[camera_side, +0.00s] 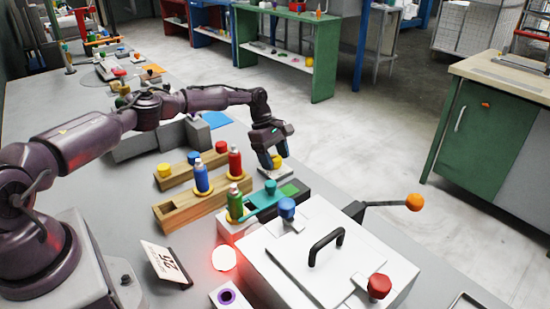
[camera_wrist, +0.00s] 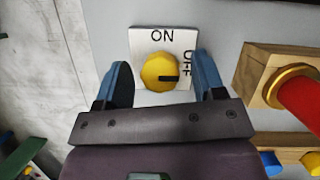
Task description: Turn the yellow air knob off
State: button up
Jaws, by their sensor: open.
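The yellow air knob (camera_wrist: 158,68) sits on a white plate (camera_wrist: 143,40) marked ON at the top and OFF at the right in the wrist view. My gripper (camera_wrist: 161,78) is open, with one blue finger on each side of the knob. There seems to be a gap between each finger and the knob. In the side view my gripper (camera_side: 270,158) is low over the knob (camera_side: 278,160), which is partly hidden behind it.
A white press box (camera_side: 300,262) with a black handle is in front. An orange ball lever (camera_side: 414,202) sticks out to the right.

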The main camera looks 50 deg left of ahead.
jog(key=v, duration=1.2)
jog(key=shift+r, duration=0.25)
jog(key=shift+a, duration=0.1)
